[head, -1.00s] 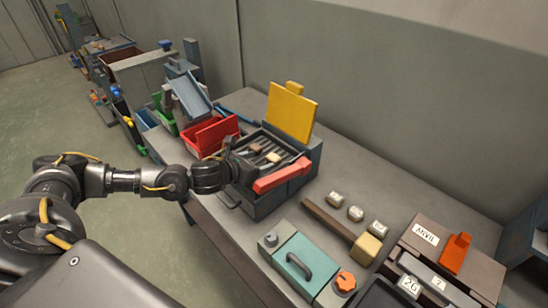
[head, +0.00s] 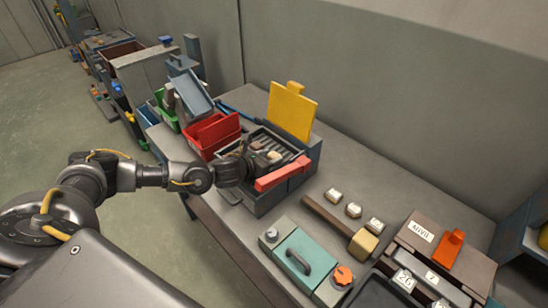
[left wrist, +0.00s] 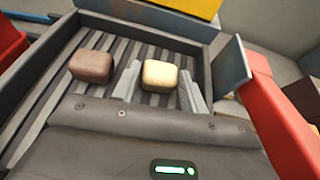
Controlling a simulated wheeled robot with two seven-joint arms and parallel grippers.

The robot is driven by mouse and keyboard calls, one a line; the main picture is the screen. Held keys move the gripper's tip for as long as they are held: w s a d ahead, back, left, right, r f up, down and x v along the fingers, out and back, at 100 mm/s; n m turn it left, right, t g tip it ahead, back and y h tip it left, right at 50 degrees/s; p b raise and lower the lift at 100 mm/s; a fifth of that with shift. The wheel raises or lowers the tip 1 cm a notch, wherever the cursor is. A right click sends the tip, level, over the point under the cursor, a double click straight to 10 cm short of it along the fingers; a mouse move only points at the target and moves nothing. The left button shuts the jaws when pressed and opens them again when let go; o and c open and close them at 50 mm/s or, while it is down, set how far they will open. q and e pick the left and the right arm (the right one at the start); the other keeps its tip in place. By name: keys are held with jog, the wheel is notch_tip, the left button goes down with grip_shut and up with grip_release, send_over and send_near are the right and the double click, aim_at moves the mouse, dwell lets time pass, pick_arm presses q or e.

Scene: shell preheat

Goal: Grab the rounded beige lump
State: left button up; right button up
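The rounded beige lump (left wrist: 160,75) sits on the slatted bed of an open grey box in the left wrist view. It also shows in the head view (head: 274,156). My left gripper (left wrist: 159,88) is open, with one pale finger to each side of the lump's near part. A narrow gap seems to show between each finger and the lump, though contact is hard to judge. A brown rounded lump (left wrist: 92,66) lies left of the left finger on the same bed. My right gripper is not in view.
The box has a raised yellow lid (head: 292,110) behind and a red bar (head: 283,174) along its right front. Red bins (head: 212,132) stand at its left. A hammer (head: 340,228), small pale blocks and a teal case (head: 300,258) lie to the right.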

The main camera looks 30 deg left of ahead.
pick_arm(q)
jog(key=c, duration=0.5)
jog(key=shift+r, duration=0.45)
notch_tip(320, 180, up, 2)
jog(key=shift+r+b, duration=0.15)
jog(key=shift+b, duration=0.15)
jog(key=r+b+v, duration=0.1)
jog(key=v, duration=0.4)
jog(key=d+r+b+v, duration=0.1)
jog(key=v, duration=0.5)
jog(key=w+r+b+v, duration=0.1)
jog(key=b+v, duration=0.1)
jog(key=v, duration=0.3)
jog(key=shift+s+d+r, duration=0.2)
jog(key=shift+s+r, duration=0.1)
